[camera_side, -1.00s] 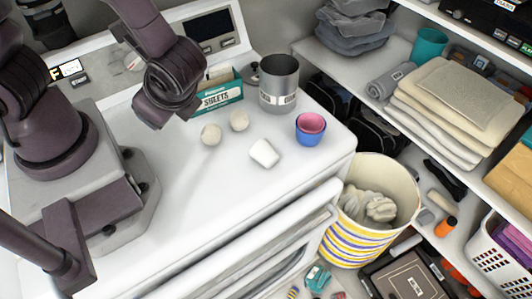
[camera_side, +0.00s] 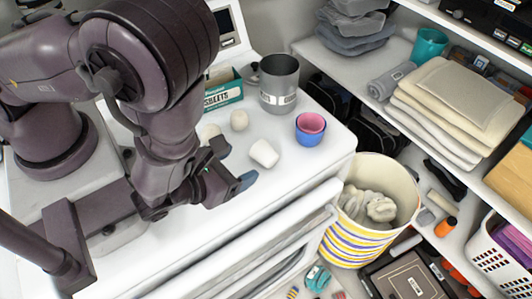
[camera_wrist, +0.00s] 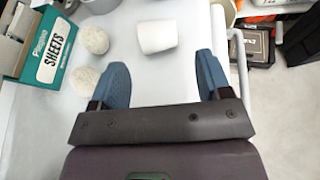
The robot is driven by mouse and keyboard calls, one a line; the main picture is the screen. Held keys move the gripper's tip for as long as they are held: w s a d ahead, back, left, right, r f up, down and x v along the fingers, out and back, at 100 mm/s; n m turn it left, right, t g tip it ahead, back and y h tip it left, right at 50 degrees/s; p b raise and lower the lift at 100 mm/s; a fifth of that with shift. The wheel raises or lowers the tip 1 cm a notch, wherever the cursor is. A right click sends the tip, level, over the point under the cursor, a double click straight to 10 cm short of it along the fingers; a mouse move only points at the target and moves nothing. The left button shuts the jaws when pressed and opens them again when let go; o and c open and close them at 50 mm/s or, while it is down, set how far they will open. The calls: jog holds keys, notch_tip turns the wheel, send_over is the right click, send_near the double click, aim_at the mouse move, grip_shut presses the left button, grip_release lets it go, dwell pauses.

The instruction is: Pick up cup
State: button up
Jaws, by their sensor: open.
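A small white cup (camera_side: 264,153) lies on its side on the white machine top. In the wrist view the white cup (camera_wrist: 157,37) is ahead of the fingers, roughly between their lines. My gripper (camera_side: 235,163) is open and empty, just left of the white cup and apart from it. Its blue fingertips (camera_wrist: 160,62) are spread wide in the wrist view. A blue cup with a pink inside (camera_side: 310,128) stands upright to the right of the white cup. A large grey metal mug (camera_side: 279,84) stands behind.
Two pale balls (camera_wrist: 90,62) lie left of the white cup, beside a teal box of sheets (camera_wrist: 42,52). The machine top's front edge drops to a striped basket (camera_side: 365,235) at the right. Shelves with towels (camera_side: 450,105) stand further right.

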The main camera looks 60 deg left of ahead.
aim_at(264, 155)
jog(key=x, duration=1)
jog(key=shift+w+f, duration=0.1)
jog(key=shift+f, duration=0.15)
jog(key=c, duration=0.8)
